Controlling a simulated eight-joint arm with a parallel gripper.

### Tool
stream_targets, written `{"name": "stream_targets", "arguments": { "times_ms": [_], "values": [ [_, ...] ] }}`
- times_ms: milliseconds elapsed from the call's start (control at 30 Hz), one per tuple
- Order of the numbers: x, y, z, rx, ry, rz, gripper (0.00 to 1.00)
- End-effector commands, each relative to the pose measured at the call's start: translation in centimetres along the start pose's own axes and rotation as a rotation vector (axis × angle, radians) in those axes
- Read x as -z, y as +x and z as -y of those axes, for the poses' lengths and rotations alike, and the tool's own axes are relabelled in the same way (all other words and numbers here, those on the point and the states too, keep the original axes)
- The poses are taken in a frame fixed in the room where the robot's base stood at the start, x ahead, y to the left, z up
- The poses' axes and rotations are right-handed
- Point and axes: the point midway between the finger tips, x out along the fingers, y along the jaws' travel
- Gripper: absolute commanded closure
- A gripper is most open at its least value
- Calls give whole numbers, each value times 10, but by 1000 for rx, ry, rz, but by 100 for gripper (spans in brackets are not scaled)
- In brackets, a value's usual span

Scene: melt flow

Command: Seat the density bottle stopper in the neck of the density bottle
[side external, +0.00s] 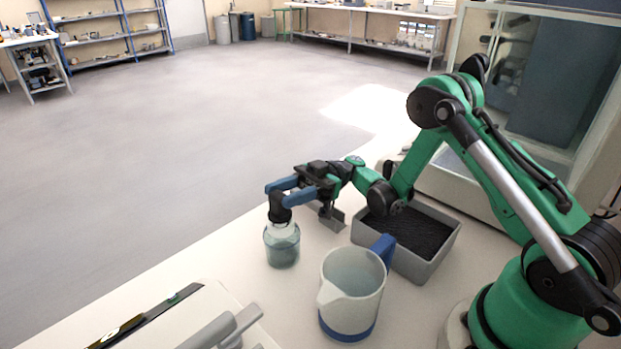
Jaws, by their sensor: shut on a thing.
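The density bottle (282,247) is a clear glass bottle with blue-green contents, standing upright on the white bench. The density bottle stopper (279,207) is black and sits between the blue fingers of my gripper (282,192). My gripper is shut on the stopper, directly above the bottle. The stopper's lower end is at the bottle's neck; I cannot tell from this view how deep it sits in it. The fingers hide part of the stopper's top.
A white jug (351,290) with a blue handle and base stands right of the bottle, toward the camera. A grey tray (431,269) of black granules lies behind it. A grey angled bracket (332,221) is beside the bottle. Equipment (190,318) fills the near left bench.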

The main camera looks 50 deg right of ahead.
Motion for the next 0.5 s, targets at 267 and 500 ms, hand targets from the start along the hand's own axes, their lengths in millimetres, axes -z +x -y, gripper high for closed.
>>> {"name": "stream_targets", "arguments": {
  "times_ms": [267, 500],
  "values": [
    [-7, -1, 0, 0, 0, 0, 100],
    [-8, -2, 0, 0, 0, 0, 25]
  ]
}}
